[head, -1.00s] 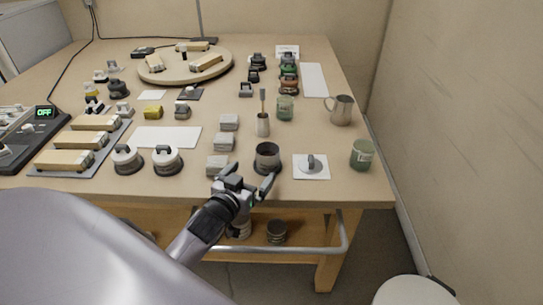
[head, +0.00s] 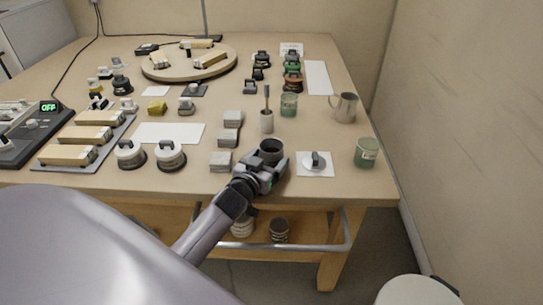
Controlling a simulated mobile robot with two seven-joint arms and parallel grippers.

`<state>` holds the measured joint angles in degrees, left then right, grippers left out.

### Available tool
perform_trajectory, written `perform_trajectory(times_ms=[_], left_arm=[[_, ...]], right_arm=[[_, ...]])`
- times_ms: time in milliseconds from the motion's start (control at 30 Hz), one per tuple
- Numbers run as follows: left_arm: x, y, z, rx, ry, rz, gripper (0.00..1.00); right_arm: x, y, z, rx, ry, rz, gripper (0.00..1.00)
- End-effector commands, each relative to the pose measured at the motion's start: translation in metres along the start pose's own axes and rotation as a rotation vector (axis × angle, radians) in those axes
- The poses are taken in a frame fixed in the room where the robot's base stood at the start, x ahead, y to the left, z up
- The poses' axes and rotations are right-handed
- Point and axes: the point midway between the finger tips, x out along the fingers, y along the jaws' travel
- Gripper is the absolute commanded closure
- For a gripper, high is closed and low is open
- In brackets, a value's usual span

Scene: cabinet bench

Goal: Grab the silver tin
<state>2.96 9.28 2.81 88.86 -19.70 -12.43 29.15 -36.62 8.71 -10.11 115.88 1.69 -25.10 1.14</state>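The silver tin (head: 271,147), an open round grey metal can, stands near the front edge of the bench. Its lower front is hidden by my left gripper (head: 265,165). The fingers are spread to either side of the tin's lower part, and I see no clear sign that they press on it. My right gripper is not in view.
A white card with a knobbed grey piece (head: 316,160) and a green glass jar (head: 366,153) stand to the right. Behind are a metal cup with a brush (head: 267,122) and a steel pitcher (head: 345,107).

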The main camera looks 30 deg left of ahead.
Motion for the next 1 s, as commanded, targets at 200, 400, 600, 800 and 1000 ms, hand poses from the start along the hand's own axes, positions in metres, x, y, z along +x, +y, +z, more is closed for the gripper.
perform_trajectory(times_ms=[200,400,600,800,1000], left_arm=[[0.000,0.000,-0.001,0.000,0.003,0.000,0.70],[0.000,0.000,-0.001,0.000,0.003,0.000,0.70],[-0.001,0.000,-0.006,0.000,0.004,0.000,0.70],[-0.002,0.000,-0.018,0.000,0.004,0.000,0.70],[-0.006,0.000,-0.039,0.001,0.006,0.001,0.70]], right_arm=[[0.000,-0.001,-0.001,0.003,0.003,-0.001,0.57],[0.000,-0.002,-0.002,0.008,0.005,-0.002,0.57],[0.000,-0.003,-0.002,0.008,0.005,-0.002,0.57],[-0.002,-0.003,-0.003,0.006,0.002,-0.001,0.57],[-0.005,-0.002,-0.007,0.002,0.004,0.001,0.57]])
